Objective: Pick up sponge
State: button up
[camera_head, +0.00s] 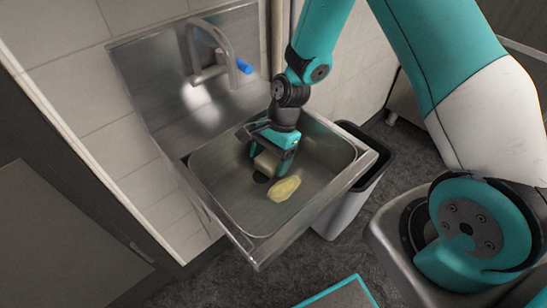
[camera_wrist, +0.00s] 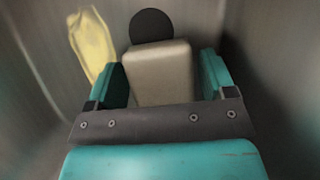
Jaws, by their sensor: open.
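A beige block with rounded edges (camera_wrist: 160,72), which looks like the sponge, lies in the metal sink basin (camera_head: 232,205). It also shows in the head view (camera_head: 265,165), partly hidden by my gripper (camera_head: 268,158). My gripper is open and reaches down into the basin. In the wrist view its two teal fingers stand on either side of the block, with a narrow gap at the right. I cannot tell whether the left finger touches it. A pale yellow, irregular object (camera_head: 284,189) lies beside it, outside the fingers; it also shows in the wrist view (camera_wrist: 91,45).
A round dark drain (camera_wrist: 151,26) is just beyond the block. The basin walls enclose my gripper. A faucet (camera_head: 215,55) with a blue part stands at the back of the sink. A bin (camera_head: 345,212) stands on the floor to the right.

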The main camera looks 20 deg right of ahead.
jog(key=c, duration=0.7)
jog(key=shift+c, duration=0.2)
jog(key=shift+r, duration=0.1)
jog(key=shift+r, duration=0.15)
jog(key=s, duration=0.1)
jog(key=s+d, duration=0.1)
jog(key=s, duration=0.2)
jog(key=shift+s+d+r+b, duration=0.1)
jog(key=shift+d+r+b, duration=0.05)
jog(key=shift+r+b, duration=0.2)
notch_tip(320, 180, up, 14)
jog(key=p, duration=0.1)
jog(key=shift+w+p, duration=0.2)
jog(key=shift+p, duration=0.15)
